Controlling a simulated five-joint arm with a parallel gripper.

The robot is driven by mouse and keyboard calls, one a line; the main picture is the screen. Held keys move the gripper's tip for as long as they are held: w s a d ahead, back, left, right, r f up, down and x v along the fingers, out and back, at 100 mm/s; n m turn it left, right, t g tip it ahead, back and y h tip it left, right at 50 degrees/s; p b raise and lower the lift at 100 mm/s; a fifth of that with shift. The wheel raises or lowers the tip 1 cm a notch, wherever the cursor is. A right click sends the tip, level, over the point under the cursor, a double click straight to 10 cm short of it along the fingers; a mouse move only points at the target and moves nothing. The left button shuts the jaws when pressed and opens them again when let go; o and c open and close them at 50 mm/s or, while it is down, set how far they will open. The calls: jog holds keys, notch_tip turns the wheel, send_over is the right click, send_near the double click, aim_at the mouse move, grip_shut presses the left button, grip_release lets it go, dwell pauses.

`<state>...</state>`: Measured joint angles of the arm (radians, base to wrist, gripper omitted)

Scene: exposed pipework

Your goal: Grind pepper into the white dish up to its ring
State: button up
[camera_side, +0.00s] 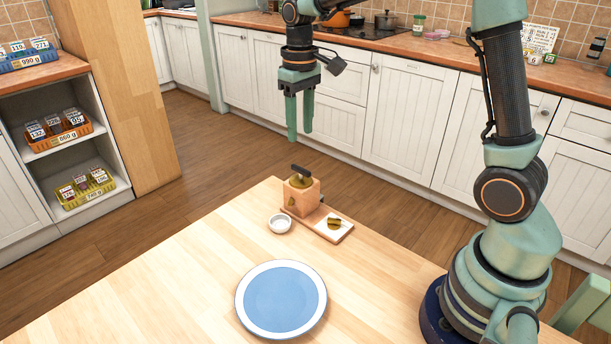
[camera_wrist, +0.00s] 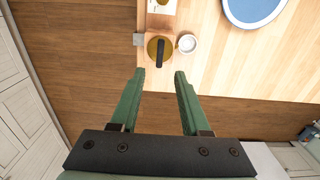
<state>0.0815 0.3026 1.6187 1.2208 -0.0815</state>
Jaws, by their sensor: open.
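A wooden pepper mill (camera_side: 301,191) with a dark crank handle on top stands near the far corner of the table. In the wrist view the mill (camera_wrist: 153,46) shows from above, its dark handle over a brass-coloured top. The small white dish (camera_side: 280,224) sits just beside the mill, on its left in the side view; it also shows in the wrist view (camera_wrist: 187,44). Its ring and contents are too small to make out. My gripper (camera_side: 300,136) is open and empty, pointing down, high above and apart from the mill. In the wrist view its fingers (camera_wrist: 153,76) are spread.
A small board (camera_side: 334,229) with a white piece and dark green items lies right of the mill. A blue plate with a white rim (camera_side: 281,299) lies nearer on the table. The table's left part (camera_side: 150,290) is clear. Shelves with crates (camera_side: 58,135) stand far left.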

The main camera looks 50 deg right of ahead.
aim_at(301, 168)
notch_tip(301, 168, down, 9)
dwell(0.3)
jog(key=shift+c, duration=0.3)
grip_shut()
